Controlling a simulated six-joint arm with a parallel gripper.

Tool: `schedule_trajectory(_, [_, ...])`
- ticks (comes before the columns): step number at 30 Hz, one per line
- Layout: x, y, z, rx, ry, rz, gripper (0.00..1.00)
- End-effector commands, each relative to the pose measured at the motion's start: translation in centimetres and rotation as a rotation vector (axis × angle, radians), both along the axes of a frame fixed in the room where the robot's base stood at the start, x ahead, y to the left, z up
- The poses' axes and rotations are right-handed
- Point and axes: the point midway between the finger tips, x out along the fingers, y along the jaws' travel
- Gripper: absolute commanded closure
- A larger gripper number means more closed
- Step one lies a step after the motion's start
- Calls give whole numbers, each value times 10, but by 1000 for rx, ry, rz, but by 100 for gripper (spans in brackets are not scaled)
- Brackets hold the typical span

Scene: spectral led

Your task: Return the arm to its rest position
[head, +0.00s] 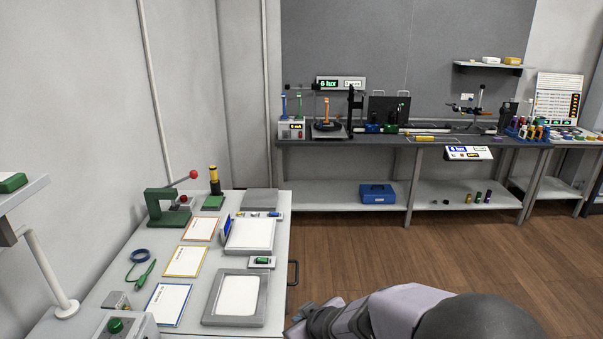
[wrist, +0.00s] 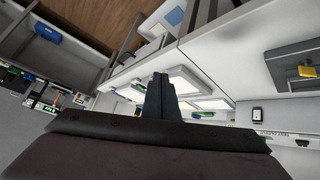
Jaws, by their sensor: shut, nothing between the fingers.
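My arm (head: 400,308) reaches in from the bottom right of the head view, held low beside the white table's right edge. My gripper (head: 296,328) is partly cut off by the bottom edge of that view. In the wrist view my gripper (wrist: 158,82) shows as two dark fingers pressed together. It is shut and nothing is held between the fingers. The wrist view is tilted, with the white table and its trays beyond the fingertips. Whether the gripper touches anything cannot be told.
The white table (head: 208,253) at the left carries grey trays (head: 211,311), bordered cards, a green press (head: 165,209) and a cable. A grey workbench (head: 350,142) with instruments stands along the back wall, a blue box (head: 378,193) on its lower shelf. The wooden floor between is clear.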

Motion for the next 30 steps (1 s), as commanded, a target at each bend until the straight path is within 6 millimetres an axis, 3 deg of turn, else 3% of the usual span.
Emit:
schedule_trajectory(1, [-10, -34, -4, -35, 55, -97, 100])
schedule_trajectory(3, [-34, -75, -12, -79, 152, -222, 100])
schedule_trajectory(6, [-79, -120, -22, -114, 309, -377, 100])
schedule_trajectory(9, [-128, -145, -29, -121, 465, -491, 100])
schedule_trajectory(13, [-179, -155, -31, -99, 627, -582, 100])
schedule_trajectory(18, [-214, -154, -31, -73, 746, -630, 100])
schedule_trajectory(30, [-222, -153, -31, -68, 772, -636, 100])
